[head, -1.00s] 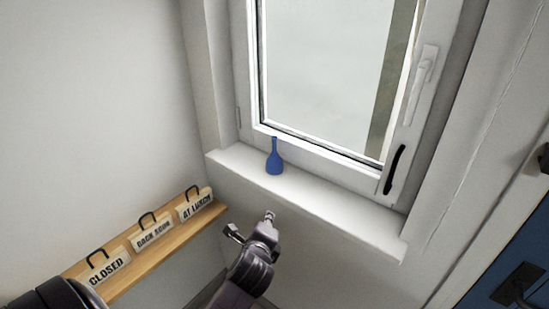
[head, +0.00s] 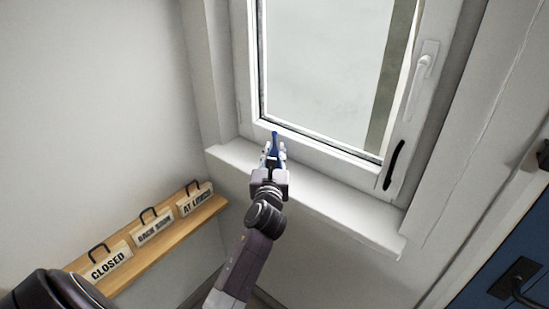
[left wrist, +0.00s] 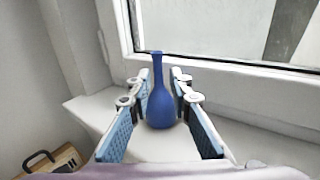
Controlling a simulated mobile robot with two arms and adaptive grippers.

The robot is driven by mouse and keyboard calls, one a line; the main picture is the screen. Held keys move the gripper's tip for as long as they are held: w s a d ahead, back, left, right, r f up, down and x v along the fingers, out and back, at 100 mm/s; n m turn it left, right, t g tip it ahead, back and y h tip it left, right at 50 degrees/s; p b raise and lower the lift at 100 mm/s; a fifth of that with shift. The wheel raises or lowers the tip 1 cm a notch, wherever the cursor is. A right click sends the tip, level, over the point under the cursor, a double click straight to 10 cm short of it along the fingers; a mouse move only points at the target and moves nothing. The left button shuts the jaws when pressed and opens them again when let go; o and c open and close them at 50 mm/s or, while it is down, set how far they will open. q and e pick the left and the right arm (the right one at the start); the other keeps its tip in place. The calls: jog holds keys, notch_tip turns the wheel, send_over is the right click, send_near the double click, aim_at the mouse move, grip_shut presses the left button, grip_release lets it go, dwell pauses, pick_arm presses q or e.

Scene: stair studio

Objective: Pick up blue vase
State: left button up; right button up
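The blue vase (head: 275,139) stands upright on the white window sill, its lower part hidden behind my left gripper in the head view. In the left wrist view the vase (left wrist: 160,103) shows whole, with a round body and a long thin neck. My left gripper (head: 272,155) reaches to the vase from the front. In the left wrist view its two blue-padded fingers (left wrist: 167,92) are spread, one on each side of the vase body, with a small gap visible on the right side. My right gripper is not in view.
The white sill (head: 340,210) runs along under the window (head: 330,70) and is bare to the right of the vase. A wooden ledge (head: 150,262) at lower left holds several signs. A blue door (head: 520,260) is at far right.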

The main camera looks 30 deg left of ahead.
aim_at(274, 142)
pick_arm(q)
jog(key=shift+f+p+x, duration=0.2)
jog(key=shift+p+x, duration=0.3)
jog(key=shift+x, duration=2.4)
jog(key=shift+s+a, duration=0.15)
grip_shut()
